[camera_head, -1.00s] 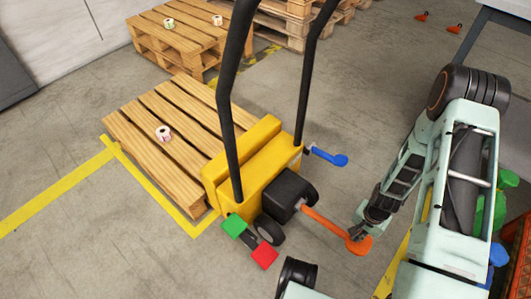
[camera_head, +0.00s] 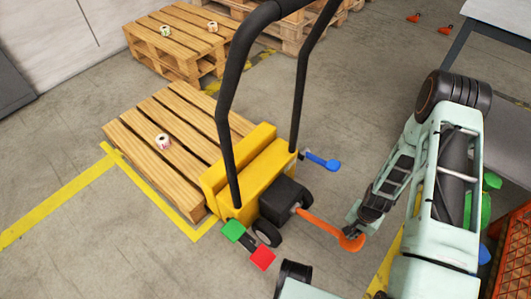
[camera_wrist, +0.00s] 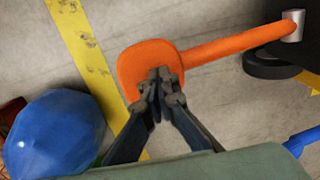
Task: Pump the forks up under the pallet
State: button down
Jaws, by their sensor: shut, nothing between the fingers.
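The yellow pallet truck (camera_head: 255,172) stands with its body against the near edge of a wooden pallet (camera_head: 160,125); its forks are hidden. An orange pedal lever (camera_head: 320,224) sticks out to the right from its black pump housing (camera_head: 285,200). My gripper (camera_head: 357,222) is at the lever's flat end. In the wrist view my gripper (camera_wrist: 158,78) is shut, its fingertips over the orange pad (camera_wrist: 150,60), with nothing between them. Whether the tips press on the pad I cannot tell. A blue lever (camera_head: 322,161), a green pedal (camera_head: 233,231) and a red pedal (camera_head: 262,258) are also on the truck.
A blue rounded object (camera_wrist: 55,135) shows beside my gripper in the wrist view. An orange crate (camera_head: 512,245) and a table (camera_head: 500,20) stand at right. Another pallet (camera_head: 180,40) is behind. Yellow lines (camera_head: 60,200) mark the floor.

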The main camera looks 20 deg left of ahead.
notch_tip(320, 180, up, 3)
jog(key=shift+d+r+p, duration=0.1)
jog(key=shift+p, duration=0.4)
jog(key=shift+f, duration=0.2)
notch_tip(320, 180, down, 12)
jog(key=b, duration=0.9)
notch_tip(320, 180, up, 12)
jog(key=p, duration=0.9)
jog(key=shift+r, duration=0.15)
